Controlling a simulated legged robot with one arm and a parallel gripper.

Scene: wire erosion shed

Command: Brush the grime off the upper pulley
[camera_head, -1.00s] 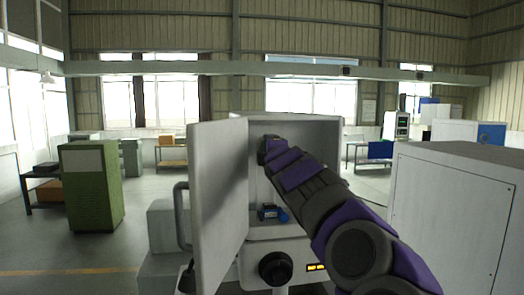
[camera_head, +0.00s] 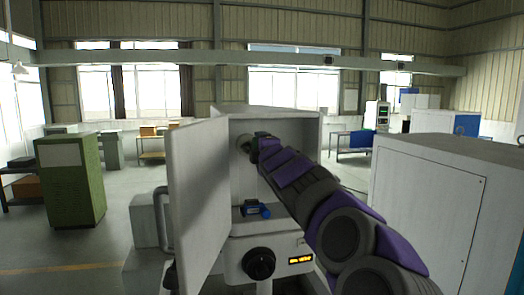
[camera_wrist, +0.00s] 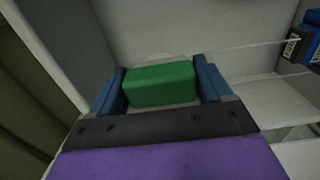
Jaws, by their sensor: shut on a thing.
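My gripper (camera_head: 258,143) reaches into the open white cabinet (camera_head: 262,112). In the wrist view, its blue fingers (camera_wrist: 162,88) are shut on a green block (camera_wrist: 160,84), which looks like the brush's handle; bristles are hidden. A dark round part, probably the upper pulley (camera_head: 243,146), shows just left of my gripper at the cabinet's back wall. In the wrist view only a pale curved edge shows beyond the green block. I cannot tell whether the brush touches the pulley, or how much grime is on it.
The cabinet door (camera_head: 198,190) stands open on the left. A blue device (camera_head: 256,209) sits low inside the cabinet. Thin pale wires (camera_wrist: 270,45) cross the wrist view at right. A black knob (camera_head: 258,263) is on the front. A large grey cabinet (camera_head: 430,200) stands at right.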

